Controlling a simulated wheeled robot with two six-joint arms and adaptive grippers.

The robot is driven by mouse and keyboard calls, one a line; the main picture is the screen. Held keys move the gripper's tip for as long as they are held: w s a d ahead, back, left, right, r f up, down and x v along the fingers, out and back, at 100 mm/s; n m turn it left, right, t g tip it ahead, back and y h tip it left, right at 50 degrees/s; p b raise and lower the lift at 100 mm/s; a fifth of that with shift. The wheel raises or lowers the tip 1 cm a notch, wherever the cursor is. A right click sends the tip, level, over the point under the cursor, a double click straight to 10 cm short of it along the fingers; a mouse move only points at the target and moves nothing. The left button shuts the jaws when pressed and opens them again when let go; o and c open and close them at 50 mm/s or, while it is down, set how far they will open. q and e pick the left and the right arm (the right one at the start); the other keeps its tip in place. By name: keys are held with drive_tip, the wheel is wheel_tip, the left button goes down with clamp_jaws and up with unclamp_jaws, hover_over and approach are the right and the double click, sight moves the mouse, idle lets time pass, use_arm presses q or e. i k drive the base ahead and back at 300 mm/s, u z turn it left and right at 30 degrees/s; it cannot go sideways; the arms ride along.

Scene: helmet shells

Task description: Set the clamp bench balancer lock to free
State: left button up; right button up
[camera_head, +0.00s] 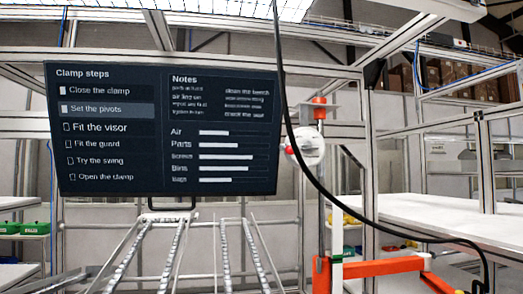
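A white round unit (306,146), which looks like the balancer, is mounted on an upright post right of the screen. A small red part (288,149) sticks out on its left side; it may be the lock, but its setting is too small to read. An orange block (319,109) sits above the unit. A black cable (318,186) hangs from above, passes close to the unit in the picture, and curves down to the lower right. Neither of my grippers is in view. The clamp bench itself cannot be clearly made out.
A dark screen (165,188) listing clamp steps hangs at left centre. Roller rails (175,255) run below it. An orange arm (375,267) reaches right from the post's base. A white table (450,215) stands at right; green bins (35,228) sit at far left.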

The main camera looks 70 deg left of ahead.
sight(289, 150)
drive_tip(key=k, duration=0.35)
drive_tip(key=u, duration=0.75)
